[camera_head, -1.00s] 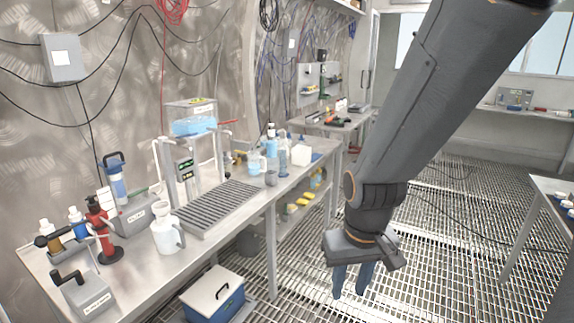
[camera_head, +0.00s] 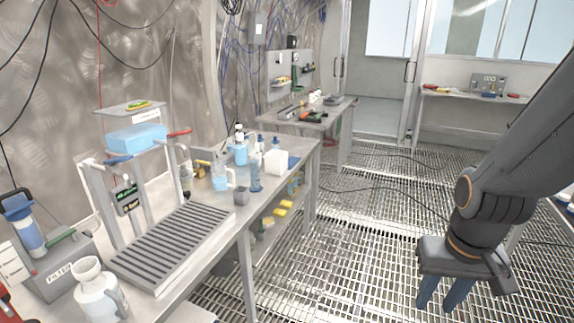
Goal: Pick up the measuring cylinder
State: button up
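A slim bluish upright vessel (camera_head: 255,174), which looks like the measuring cylinder, stands near the front edge of the long steel bench (camera_head: 288,150), toward its far end. It is between a clear jug with blue liquid (camera_head: 222,178) and a white square container (camera_head: 276,163). My gripper (camera_head: 437,305) hangs over the grated floor at the right, well away from the bench, pointing down. Its two blue fingers are apart with nothing between them.
A slatted drainer (camera_head: 175,245) and a white jug (camera_head: 98,290) are on the near bench. A small grey cup (camera_head: 241,196) and blue-labelled bottles (camera_head: 240,152) stand close to the cylinder. The grated floor (camera_head: 350,240) between bench and gripper is clear except for cables.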

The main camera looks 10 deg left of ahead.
aim_at(255, 187)
jog(key=z, duration=0.1)
jog(key=i, duration=0.6)
jog(key=u, duration=0.75)
jog(key=i, duration=1.05)
jog(key=u, duration=0.25)
